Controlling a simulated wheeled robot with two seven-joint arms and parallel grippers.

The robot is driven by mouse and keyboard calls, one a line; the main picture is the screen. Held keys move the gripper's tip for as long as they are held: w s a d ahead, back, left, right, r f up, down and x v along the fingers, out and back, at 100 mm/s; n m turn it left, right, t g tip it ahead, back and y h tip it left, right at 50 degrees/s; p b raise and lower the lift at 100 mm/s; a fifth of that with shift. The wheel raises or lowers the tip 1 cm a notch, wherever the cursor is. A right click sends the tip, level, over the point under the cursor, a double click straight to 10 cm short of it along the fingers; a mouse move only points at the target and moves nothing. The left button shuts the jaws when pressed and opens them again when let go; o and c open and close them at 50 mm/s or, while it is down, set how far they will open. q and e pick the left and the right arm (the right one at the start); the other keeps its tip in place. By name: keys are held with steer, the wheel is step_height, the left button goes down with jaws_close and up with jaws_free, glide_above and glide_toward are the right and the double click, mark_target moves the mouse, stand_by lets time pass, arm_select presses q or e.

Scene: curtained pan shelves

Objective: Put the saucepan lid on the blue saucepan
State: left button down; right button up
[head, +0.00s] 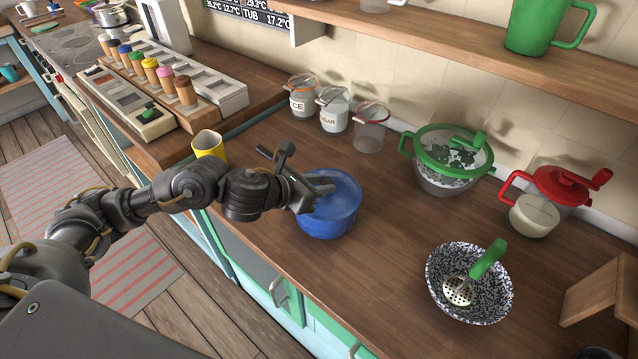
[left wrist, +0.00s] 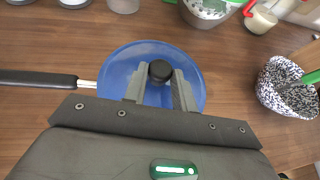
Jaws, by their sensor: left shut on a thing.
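The blue saucepan (head: 330,224) stands upright on the wooden counter, with its black handle (left wrist: 38,79) pointing left in the left wrist view. The blue saucepan lid (head: 346,184) lies over the pan's mouth, its edge lined up with the rim; I cannot tell whether it rests fully or sits slightly above. In the left wrist view the lid (left wrist: 118,72) covers the pan, and its black knob (left wrist: 159,71) is between my fingertips. My left gripper (head: 322,184) is shut on the knob, also in the left wrist view (left wrist: 160,84). My right gripper is not in view.
A green-rimmed pot (head: 445,180), a red-lidded jar (head: 535,215) and several glass jars stand along the wall. A speckled bowl (head: 432,280) with a green-handled strainer is to the right. A yellow cup (head: 210,146) stands near the front edge. Counter right of the pan is clear.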

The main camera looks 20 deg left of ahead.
arm_select(q)
steer(key=c, duration=1.1)
jaws_free()
steer(key=shift+o, duration=0.2)
steer(key=shift+s, duration=0.1)
steer(key=p+v, duration=0.5)
steer(key=v, duration=0.5)
steer(key=shift+s+a, duration=0.25)
steer(key=shift+r, duration=0.1)
